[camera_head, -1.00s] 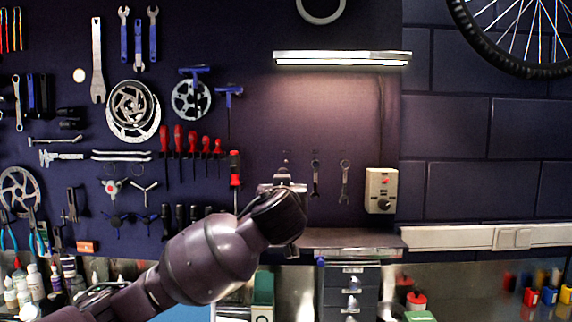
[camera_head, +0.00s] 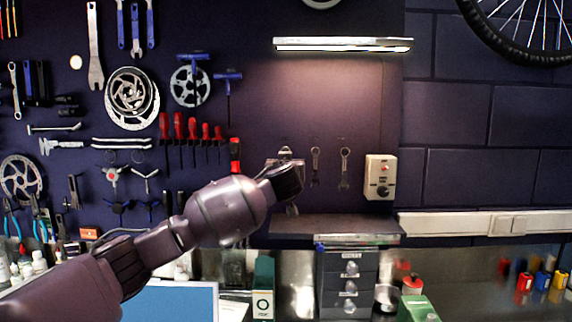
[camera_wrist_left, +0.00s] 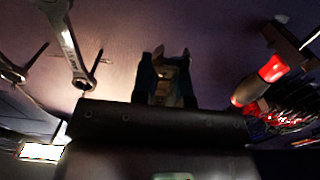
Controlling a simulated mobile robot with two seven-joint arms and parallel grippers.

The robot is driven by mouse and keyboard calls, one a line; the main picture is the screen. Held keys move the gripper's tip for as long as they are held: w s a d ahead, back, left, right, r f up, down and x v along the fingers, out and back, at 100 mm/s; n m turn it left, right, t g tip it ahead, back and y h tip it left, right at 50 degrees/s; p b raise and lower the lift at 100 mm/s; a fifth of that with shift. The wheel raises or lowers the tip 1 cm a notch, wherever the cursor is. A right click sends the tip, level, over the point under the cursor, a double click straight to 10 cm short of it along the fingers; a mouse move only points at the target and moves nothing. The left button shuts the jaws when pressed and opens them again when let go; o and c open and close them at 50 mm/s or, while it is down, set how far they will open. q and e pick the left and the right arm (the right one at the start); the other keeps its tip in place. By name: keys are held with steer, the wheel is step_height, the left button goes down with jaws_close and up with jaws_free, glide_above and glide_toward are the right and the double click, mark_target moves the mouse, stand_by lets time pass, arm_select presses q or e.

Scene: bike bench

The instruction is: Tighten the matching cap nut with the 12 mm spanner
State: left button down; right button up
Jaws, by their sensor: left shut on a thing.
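Two small spanners hang on the dark wall right of my left gripper, a middle one (camera_head: 315,166) and a right one (camera_head: 345,168). My left gripper (camera_head: 285,160) is at the wall, to their left, at about their height. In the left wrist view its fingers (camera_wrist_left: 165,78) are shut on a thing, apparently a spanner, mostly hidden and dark. A hanging spanner (camera_wrist_left: 68,45) shows beside them, with part of another (camera_wrist_left: 12,70) further left. No size marks are readable. I cannot make out a cap nut. My right gripper is not in view.
A narrow shelf (camera_head: 335,228) juts out below the spanners, above a drawer unit (camera_head: 350,285). A control box (camera_head: 380,177) is on the wall to the right. Red-handled screwdrivers (camera_head: 192,128) hang to the left. A lamp (camera_head: 343,45) is above.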

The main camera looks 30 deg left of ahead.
arm_select(q)
steer(key=x, duration=0.3)
steer(key=shift+w+a+f+p, duration=0.1)
steer(key=shift+w+a+p, duration=0.05)
steer(key=shift+p, duration=0.25)
steer(key=c, duration=1.1)
jaws_free()
steer(key=shift+c, duration=0.2)
steer(key=shift+f, duration=0.1)
